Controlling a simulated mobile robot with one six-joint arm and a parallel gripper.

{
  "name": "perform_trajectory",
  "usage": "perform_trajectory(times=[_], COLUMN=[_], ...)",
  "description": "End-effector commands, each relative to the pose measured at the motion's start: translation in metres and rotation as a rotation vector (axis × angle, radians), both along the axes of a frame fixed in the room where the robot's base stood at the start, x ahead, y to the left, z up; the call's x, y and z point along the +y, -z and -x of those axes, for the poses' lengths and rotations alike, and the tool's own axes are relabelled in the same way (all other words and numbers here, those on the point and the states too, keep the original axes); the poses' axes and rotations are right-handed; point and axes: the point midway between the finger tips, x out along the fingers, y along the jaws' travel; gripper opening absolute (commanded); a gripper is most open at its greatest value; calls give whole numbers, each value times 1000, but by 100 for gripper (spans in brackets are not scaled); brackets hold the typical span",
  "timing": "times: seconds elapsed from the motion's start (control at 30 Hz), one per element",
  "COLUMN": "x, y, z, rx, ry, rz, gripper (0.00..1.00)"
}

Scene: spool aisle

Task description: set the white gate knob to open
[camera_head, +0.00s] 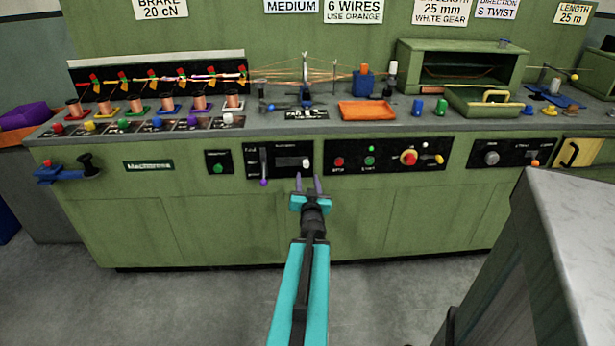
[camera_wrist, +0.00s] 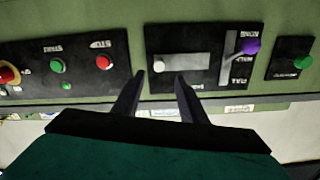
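A white knob (camera_head: 306,162) sits at the right end of a pale horizontal slot plate on a black panel (camera_head: 285,172) on the green machine's front. The wrist view looks upside down, and there the same white knob (camera_wrist: 159,65) is at the left end of the plate (camera_wrist: 187,63). I take it as the gate knob; its label is too small to read. My gripper (camera_head: 308,180) is open and empty, its two dark fingers pointing at the panel just below the knob. In the wrist view my fingertips (camera_wrist: 160,75) lie either side of the knob's line, with no visible contact.
A purple-knobbed lever (camera_head: 263,182) is on the same panel, left of the knob. A panel with red and green buttons (camera_head: 370,161) is to the right, and a green button (camera_head: 217,168) to the left. A grey cabinet (camera_head: 570,240) stands close at right.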

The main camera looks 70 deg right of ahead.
Motion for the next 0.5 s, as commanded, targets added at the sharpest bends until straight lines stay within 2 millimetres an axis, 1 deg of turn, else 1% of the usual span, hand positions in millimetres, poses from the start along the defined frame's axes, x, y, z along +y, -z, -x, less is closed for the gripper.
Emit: perform_trajectory(times=[0.03,0.5], x=[0,12], y=[-5,-4], z=[0,6], rx=[0,-1], ry=[0,-2], rz=[-1,-1], gripper=[39,39])
